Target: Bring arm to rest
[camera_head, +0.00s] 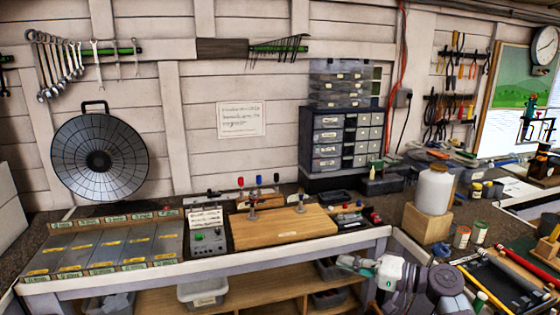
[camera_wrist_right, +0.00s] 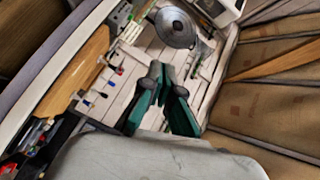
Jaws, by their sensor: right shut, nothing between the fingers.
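My right arm (camera_head: 425,285) comes in at the bottom right of the head view, in front of the workbench's front edge. Its gripper (camera_head: 352,265) points left, with dark and teal fingers. The gripper is shut and empty. In the right wrist view the two teal-padded fingers (camera_wrist_right: 163,100) show in the middle, with nothing held between them. My left gripper is in neither view.
The workbench carries a wooden board (camera_head: 285,226), a divided metal tray (camera_head: 100,250) and a drawer cabinet (camera_head: 340,140). A white bottle (camera_head: 434,190) stands on a wooden block (camera_head: 427,224) above my right arm. Cans (camera_head: 462,237) stand nearby. Bins sit under the bench.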

